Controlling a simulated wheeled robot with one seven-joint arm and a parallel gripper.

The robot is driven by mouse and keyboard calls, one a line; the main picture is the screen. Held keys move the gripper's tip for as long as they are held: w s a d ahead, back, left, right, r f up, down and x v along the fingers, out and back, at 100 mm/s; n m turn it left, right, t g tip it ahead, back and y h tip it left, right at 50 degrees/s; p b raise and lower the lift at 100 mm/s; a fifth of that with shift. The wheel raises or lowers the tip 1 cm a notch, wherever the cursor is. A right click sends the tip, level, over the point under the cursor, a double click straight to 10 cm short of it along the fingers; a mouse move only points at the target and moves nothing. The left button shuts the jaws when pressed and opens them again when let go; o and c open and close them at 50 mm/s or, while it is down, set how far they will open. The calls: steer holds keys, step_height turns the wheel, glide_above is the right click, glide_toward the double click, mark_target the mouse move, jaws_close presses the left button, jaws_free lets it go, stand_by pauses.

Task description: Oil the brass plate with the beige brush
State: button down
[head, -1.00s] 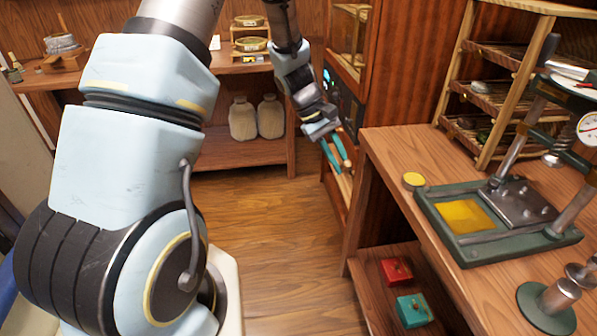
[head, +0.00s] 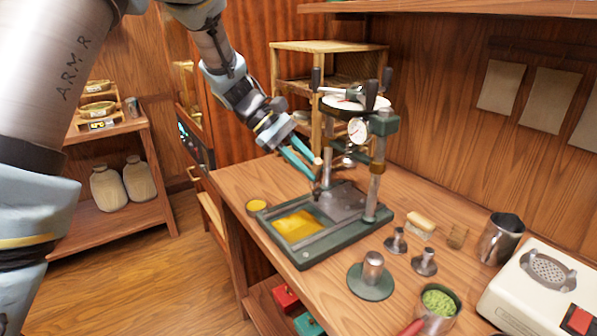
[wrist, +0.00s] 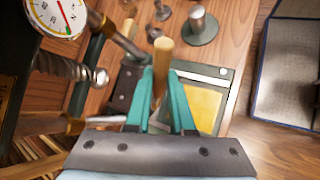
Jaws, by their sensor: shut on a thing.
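The brass plate (head: 298,226) is a flat yellow square in the green base of the press, beside a dark steel plate. It also shows in the wrist view (wrist: 204,108), right of my fingers. My gripper (head: 311,163) has teal fingers shut on a brush (head: 318,168) with a tan wooden handle. The brush hangs roughly upright above the press base, over the dark plate side, with a dark lower end. In the wrist view, its handle (wrist: 162,52) stands out between the fingertips. Whether its tip touches anything is unclear.
The press column (head: 377,175) with its gauge stands close right of my gripper. A tan block (head: 420,222), metal stampers (head: 372,275) and a metal jug (head: 500,238) stand to the right. A wooden rack (head: 290,75) stands behind.

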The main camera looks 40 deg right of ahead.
steer(key=shift+f+b, duration=2.05)
steer(key=shift+f, duration=0.9)
steer(key=shift+f+b, duration=0.5)
steer(key=shift+f, duration=0.2)
steer(key=shift+a, duration=0.2)
